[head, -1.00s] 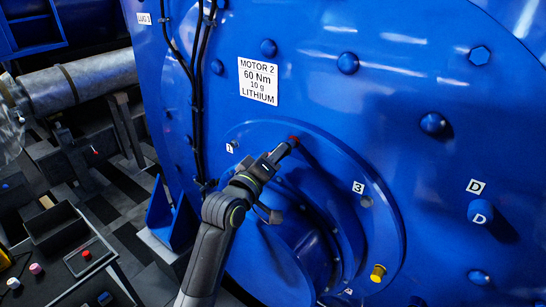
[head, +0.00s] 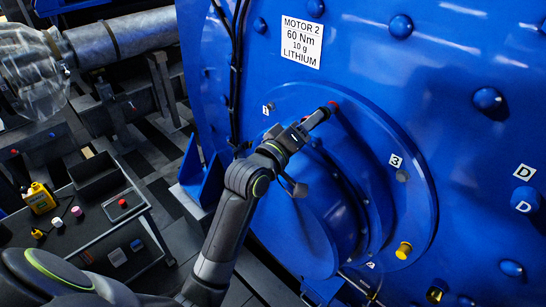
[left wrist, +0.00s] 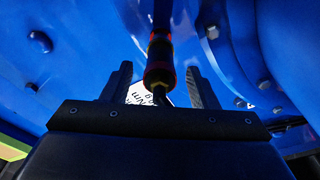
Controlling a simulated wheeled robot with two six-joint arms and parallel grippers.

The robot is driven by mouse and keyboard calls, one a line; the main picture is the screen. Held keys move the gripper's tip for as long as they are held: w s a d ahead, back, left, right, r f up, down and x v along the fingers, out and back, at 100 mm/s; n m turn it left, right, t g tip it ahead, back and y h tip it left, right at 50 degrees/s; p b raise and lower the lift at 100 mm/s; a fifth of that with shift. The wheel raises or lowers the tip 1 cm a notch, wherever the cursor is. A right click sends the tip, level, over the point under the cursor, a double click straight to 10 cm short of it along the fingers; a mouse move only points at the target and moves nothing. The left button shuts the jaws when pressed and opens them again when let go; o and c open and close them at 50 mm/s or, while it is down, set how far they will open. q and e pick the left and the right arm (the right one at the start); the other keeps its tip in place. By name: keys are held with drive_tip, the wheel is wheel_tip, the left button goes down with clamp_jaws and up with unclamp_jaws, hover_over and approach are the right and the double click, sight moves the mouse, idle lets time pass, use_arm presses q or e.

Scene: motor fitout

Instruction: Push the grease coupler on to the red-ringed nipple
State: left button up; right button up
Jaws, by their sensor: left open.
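My left gripper (head: 301,129) is at the upper rim of the blue motor's round end cover (head: 385,150). The dark grease coupler (head: 318,117) sticks out ahead of it, its far end at the red ring (head: 333,104) on the cover. In the left wrist view, the coupler (left wrist: 160,62), with red and yellowish bands, stands between the two fingers, with a gap on each side. The fingers are open. The nipple itself is hidden, and I cannot tell how far the coupler sits on it. My right gripper is out of view.
A white label (head: 302,43) reads MOTOR 2, 60 Nm, 10 g, LITHIUM. Black cables run down the motor's left. A dark cart (head: 100,235) with a yellow bottle (head: 40,198) stands lower left.

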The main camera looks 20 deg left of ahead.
use_arm(q)
drive_tip(key=r+b+v, duration=0.1)
drive_tip(key=v, duration=1.3)
drive_tip(key=shift+f, duration=0.5)
